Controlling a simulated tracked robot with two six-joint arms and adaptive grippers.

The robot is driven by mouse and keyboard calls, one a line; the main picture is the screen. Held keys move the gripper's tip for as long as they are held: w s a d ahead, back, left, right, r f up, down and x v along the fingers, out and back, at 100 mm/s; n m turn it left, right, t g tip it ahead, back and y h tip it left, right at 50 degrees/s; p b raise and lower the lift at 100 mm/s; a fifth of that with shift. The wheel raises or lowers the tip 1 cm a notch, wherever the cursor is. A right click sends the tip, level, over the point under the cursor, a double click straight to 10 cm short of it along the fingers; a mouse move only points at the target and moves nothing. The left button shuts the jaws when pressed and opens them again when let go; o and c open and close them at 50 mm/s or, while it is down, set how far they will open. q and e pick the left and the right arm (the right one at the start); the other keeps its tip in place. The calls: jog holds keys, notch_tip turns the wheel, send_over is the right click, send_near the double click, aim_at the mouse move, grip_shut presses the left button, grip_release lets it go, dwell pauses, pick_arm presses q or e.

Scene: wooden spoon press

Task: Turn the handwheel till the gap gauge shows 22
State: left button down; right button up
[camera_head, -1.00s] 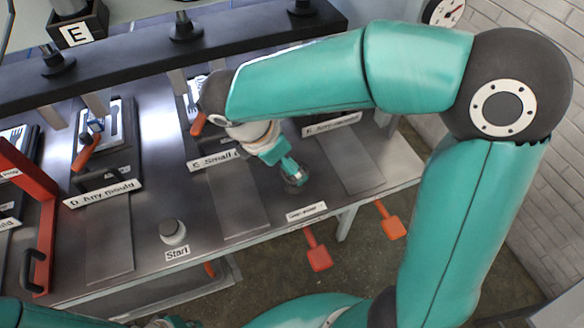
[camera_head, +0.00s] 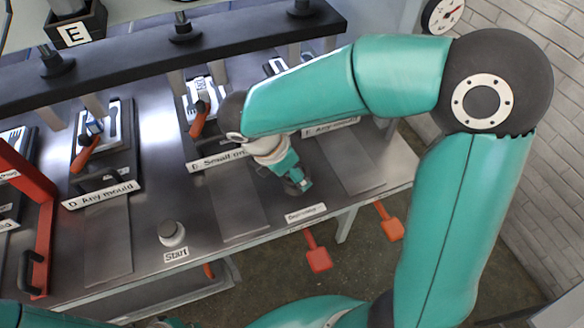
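No handwheel can be made out in view. My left gripper is not in view.
The metal bench (camera_head: 140,230) holds mould stations with orange-handled levers (camera_head: 84,154). A Start button (camera_head: 172,233) stands near the front. A red frame (camera_head: 45,220) rises at left. Two orange pedals (camera_head: 318,257) are below the bench edge. A dark beam (camera_head: 130,62) crosses above.

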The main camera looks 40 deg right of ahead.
jog(key=shift+w+m, duration=0.15)
jog(key=shift+m, duration=0.35)
dwell(0.3)
jog(key=shift+m+g+p, duration=0.45)
jog(key=shift+m+g, duration=0.05)
jog(key=shift+m, duration=0.5)
jog(key=m+g+p, duration=0.1)
jog(key=m, duration=0.2)
jog(key=shift+w+d+m+y, duration=0.1)
jog(key=shift+w+m+y, duration=0.05)
jog(key=shift+m+y, duration=0.2)
jog(key=m+g+y, duration=0.1)
jog(key=m, duration=0.2)
jog(key=shift+w+d+m+p, duration=0.1)
jog(key=shift+m+p, duration=0.25)
jog(key=m+g+y, duration=0.1)
jog(key=m, duration=0.2)
jog(key=shift+d+m, duration=0.1)
jog(key=shift+m, duration=0.2)
jog(key=m+y, duration=0.2)
jog(key=m, duration=0.3)
jog(key=shift+d+p, duration=0.2)
jog(key=shift+p, duration=0.2)
jog(key=m+y, duration=0.2)
jog(key=m, duration=0.2)
jog(key=shift+d+m, duration=0.1)
jog(key=shift+m, duration=0.5)
